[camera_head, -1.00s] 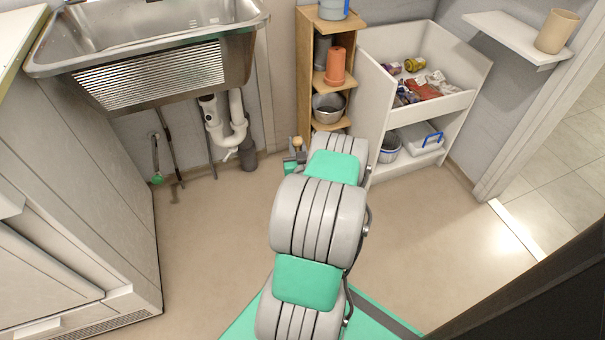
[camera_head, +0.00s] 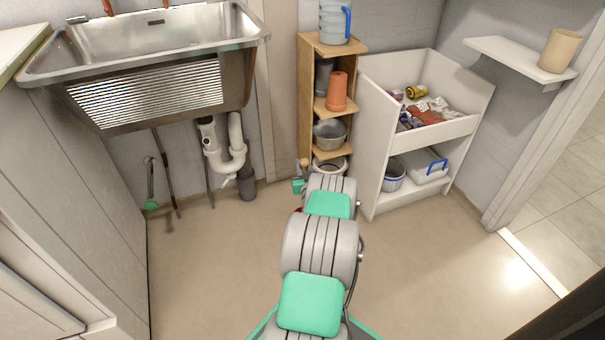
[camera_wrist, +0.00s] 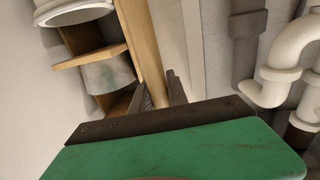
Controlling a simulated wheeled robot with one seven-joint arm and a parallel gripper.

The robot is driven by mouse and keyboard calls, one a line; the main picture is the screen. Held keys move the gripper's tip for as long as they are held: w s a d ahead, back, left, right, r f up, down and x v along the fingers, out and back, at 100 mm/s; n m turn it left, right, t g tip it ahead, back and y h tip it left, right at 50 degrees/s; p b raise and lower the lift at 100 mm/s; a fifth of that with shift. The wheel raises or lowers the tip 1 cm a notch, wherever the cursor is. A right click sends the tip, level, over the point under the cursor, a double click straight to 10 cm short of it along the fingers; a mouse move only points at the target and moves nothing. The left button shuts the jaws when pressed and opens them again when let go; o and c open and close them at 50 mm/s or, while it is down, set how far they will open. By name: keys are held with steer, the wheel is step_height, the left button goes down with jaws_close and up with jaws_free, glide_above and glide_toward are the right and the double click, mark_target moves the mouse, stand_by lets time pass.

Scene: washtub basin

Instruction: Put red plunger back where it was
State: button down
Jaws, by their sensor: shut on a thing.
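My gripper (camera_head: 300,184) is low over the floor, in front of the wooden shelf's left side, mostly behind my arm in the head view. A small tan wooden knob (camera_head: 303,163) stands up at it, and looks like the end of the plunger's handle. In the wrist view my gripper's two dark fingers (camera_wrist: 160,93) are close together with a narrow tan strip between them, hard to tell apart from the shelf's wooden side behind. I take it that they are shut on the plunger's handle.
The wooden shelf (camera_head: 305,110) holds a terracotta pot (camera_head: 337,92), a metal bowl (camera_head: 330,133) and a blue-handled jug (camera_head: 334,22). The white cabinet (camera_head: 376,160) stands right of it. The sink (camera_head: 160,65) and white drain pipe (camera_head: 226,160) are left. Floor in front is clear.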

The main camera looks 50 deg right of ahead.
step_height(320, 180, down, 2)
steer(key=shift+f, duration=0.1)
steer(key=c, duration=1.3)
jaws_free()
steer(key=shift+f, duration=0.1)
